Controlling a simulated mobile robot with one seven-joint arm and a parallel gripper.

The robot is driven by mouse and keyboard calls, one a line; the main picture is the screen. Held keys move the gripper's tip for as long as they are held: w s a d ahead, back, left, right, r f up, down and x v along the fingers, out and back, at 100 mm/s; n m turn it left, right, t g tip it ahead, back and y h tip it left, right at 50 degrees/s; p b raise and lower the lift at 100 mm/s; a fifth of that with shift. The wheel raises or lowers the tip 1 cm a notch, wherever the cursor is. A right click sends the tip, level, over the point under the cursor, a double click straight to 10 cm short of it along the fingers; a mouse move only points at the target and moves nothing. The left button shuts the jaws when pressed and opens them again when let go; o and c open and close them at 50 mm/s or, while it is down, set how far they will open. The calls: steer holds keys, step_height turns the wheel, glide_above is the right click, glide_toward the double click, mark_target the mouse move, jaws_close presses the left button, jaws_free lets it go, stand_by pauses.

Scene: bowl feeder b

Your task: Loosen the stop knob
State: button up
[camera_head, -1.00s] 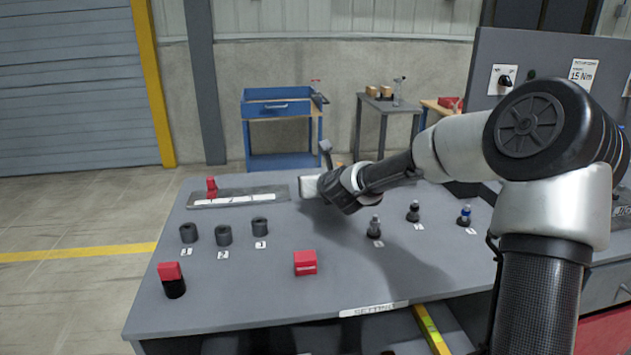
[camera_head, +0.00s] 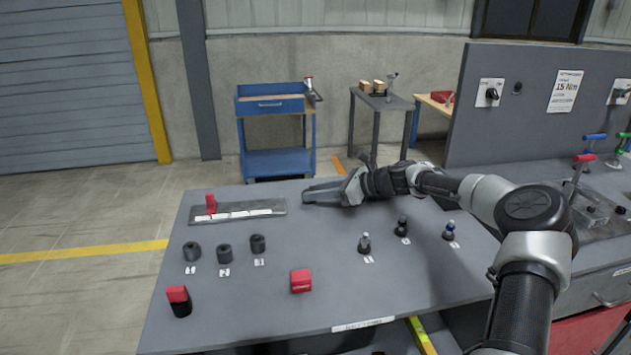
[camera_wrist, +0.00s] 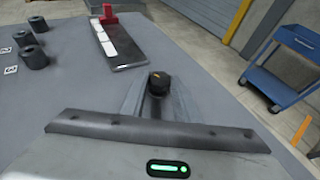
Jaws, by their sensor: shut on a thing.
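My gripper (camera_head: 306,197) reaches in low over the table, just right of the rail's right end. In the wrist view its two fingers (camera_wrist: 158,96) are closed around a small black knob (camera_wrist: 158,84) with an orange mark on top. I take this for the stop knob. The knob's lower part is hidden between the fingers, and the knob cannot be made out in the head view. A flat grey rail (camera_head: 280,206) with a white strip lies beside it, apart from the knob. A red upright block (camera_head: 211,203) stands on the rail's left part; it also shows in the wrist view (camera_wrist: 108,14).
Three dark ring-like cylinders (camera_head: 224,253) stand left on the grey table (camera_head: 310,318). A red block (camera_head: 301,281) and a red-topped black piece (camera_head: 179,300) lie nearer. Three small pegs (camera_head: 402,227) stand to the right. A blue cart (camera_head: 275,105) is behind.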

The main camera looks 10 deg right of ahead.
steer(key=shift+w+d+f+n+g+y+p, duration=0.15)
steer(key=shift+n+g+y+p, duration=0.25)
steer(key=shift+n+g, duration=0.4)
steer(key=shift+w+a+r+n+g+y+p, duration=0.15)
steer(key=shift+n+g+y+p, duration=0.15)
steer(key=shift+n+g+p, duration=0.35)
steer(key=shift+d+f+n+g, duration=0.15)
steer(key=shift+n+g, duration=0.2)
steer(key=shift+g, duration=0.2)
steer(key=o, duration=1)
steer(key=shift+o, duration=0.2)
